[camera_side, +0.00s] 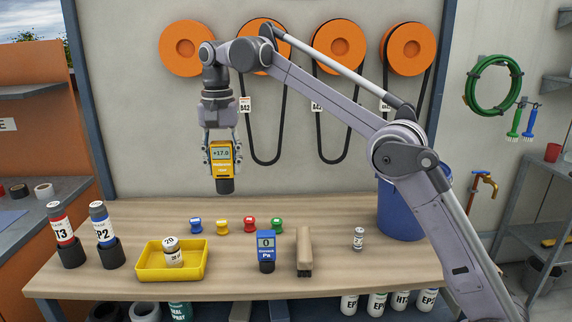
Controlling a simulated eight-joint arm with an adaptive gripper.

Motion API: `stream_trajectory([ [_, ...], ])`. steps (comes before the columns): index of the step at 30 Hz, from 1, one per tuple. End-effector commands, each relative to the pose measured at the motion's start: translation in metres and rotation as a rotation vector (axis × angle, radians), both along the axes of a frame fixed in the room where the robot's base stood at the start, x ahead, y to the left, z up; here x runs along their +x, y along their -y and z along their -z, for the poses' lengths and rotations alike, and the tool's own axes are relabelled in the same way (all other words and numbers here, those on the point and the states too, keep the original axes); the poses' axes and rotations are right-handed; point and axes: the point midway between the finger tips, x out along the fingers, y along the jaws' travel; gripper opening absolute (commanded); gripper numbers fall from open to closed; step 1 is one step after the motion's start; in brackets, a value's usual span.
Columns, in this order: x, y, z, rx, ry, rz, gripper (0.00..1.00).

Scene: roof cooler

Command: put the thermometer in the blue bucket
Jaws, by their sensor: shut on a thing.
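The yellow thermometer (222,158), with a small display reading +17.0 and a dark lower end, hangs upright in my gripper (222,150). My gripper points down and is shut on the thermometer's upper part. It holds it well above the table, left of the middle. The blue bucket (402,222) stands at the right end of the table, far to the right of my gripper. My arm crosses in front of the bucket and hides part of its rim and side. The inside of the bucket is not visible.
On the wooden table (335,270) stand a yellow tray (145,272) holding a small jar, a blue gauge (266,250), a brush (304,250), a small bottle (358,239), several coloured spools and two cylinders at left. Orange wheels with belts hang behind.

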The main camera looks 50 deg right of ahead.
Motion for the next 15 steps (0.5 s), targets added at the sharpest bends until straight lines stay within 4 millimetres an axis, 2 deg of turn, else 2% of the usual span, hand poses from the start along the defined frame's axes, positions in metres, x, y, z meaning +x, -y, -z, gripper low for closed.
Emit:
stream_trajectory([
  [1, 0.001, 0.016, 0.001, -0.001, 0.0, 0.008, 0.03],
  [5, 0.002, 0.046, 0.001, -0.001, 0.0, 0.008, 0.03],
  [8, 0.001, 0.075, 0.001, -0.001, 0.0, 0.01, 0.03],
  [11, -0.002, 0.111, 0.001, -0.001, 0.0, 0.012, 0.03],
  [15, -0.012, 0.172, 0.001, -0.001, 0.0, 0.013, 0.03],
])
